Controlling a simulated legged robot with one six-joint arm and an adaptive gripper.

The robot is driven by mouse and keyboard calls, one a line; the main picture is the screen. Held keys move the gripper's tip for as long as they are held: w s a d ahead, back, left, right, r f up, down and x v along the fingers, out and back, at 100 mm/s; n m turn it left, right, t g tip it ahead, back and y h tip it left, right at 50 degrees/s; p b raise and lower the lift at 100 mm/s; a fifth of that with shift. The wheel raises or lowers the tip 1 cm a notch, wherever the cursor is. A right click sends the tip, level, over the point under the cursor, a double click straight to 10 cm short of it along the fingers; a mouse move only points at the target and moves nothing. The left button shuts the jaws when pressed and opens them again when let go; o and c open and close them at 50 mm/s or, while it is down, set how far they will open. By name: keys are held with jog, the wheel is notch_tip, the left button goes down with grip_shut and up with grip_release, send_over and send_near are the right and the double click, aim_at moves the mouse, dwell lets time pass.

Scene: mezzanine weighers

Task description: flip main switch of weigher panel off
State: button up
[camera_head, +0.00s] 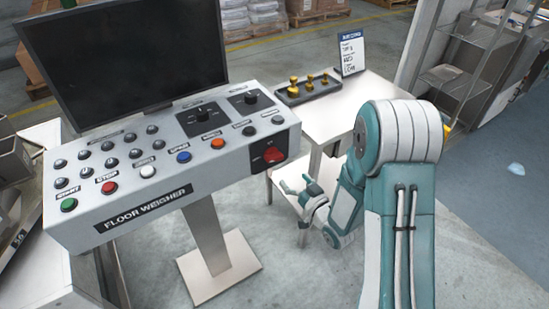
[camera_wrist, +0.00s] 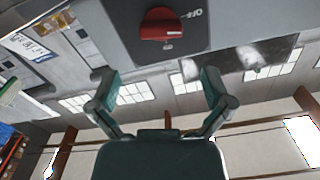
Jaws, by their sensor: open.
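The weigher panel (camera_head: 215,172) is a grey console labelled FLOOR WEIGHER on a post. Its main switch, a red knob on a black plate, sits at the right end of the front face (camera_head: 273,155). The red switch also shows at the top middle of the wrist view (camera_wrist: 160,24), with OFF lettering to its right. Its exact turn is hard to read. My gripper (camera_head: 297,184) is open and empty, below and to the right of the switch in the head view. In the wrist view my gripper's open fingers (camera_wrist: 160,78) lie below the switch, apart from it.
A dark monitor (camera_head: 125,50) stands behind the panel. Push buttons and black dials cover the panel's top. A metal table (camera_head: 350,100) behind my gripper holds a tray of brass weights (camera_head: 307,88) and a sign (camera_head: 352,52). Open floor lies right of my arm.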

aim_at(276, 160)
jog(key=x, duration=1)
jog(key=shift+a, duration=0.15)
jog(key=c, duration=0.9)
